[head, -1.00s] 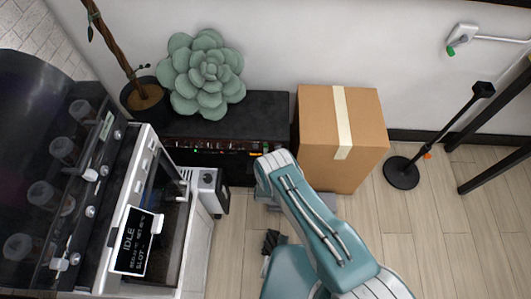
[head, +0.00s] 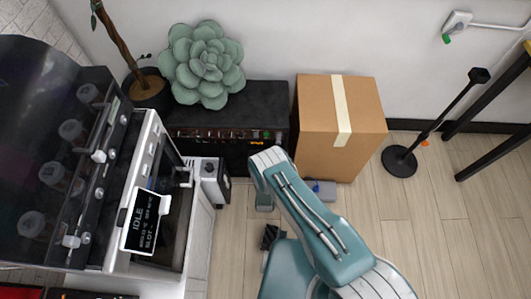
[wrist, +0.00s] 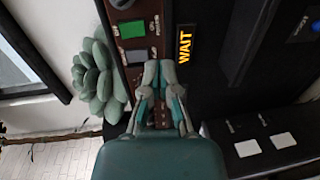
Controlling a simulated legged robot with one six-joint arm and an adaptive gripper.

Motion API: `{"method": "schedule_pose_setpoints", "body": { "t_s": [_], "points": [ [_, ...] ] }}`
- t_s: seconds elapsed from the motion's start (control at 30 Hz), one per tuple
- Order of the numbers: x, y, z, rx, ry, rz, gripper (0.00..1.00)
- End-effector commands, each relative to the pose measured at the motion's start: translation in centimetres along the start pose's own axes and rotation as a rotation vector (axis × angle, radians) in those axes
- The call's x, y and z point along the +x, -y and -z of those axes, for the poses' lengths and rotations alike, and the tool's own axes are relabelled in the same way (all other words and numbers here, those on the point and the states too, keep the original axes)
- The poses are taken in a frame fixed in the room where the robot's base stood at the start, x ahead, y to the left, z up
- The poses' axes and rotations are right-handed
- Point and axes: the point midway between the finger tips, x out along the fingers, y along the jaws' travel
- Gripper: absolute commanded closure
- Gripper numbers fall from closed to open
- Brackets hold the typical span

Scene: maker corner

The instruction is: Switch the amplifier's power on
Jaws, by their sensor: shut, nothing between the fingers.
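The amplifier (head: 262,102) is a black box against the wall in the head view, with a row of small controls along its front edge. In the wrist view its brown panel strip (wrist: 156,15) carries a green button (wrist: 132,29), a grey button (wrist: 136,55) and part of a dark knob. A display beside the strip reads "WAIT" (wrist: 185,46) in amber. My gripper (wrist: 160,68) is shut and empty, its fingertips over the panel just beside the grey button; I cannot tell whether they touch. In the head view my arm hides the fingertips.
A succulent (head: 203,65) sits on top of the amplifier. A cardboard box (head: 315,115) stands close at its right. A machine with a screen reading "IDLE" (head: 145,221) fills the left.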

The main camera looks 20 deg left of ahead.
Motion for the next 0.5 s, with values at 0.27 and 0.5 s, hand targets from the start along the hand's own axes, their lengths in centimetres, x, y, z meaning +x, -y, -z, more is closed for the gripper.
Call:
{"method": "schedule_pose_setpoints", "body": {
  "t_s": [0.27, 0.5],
  "points": [
    [-4.2, 1.2, 0.1, -0.003, -0.002, 0.003, 1.00],
    [-5.0, 1.3, 0.0, 0.000, 0.001, 0.001, 1.00]
  ]
}}
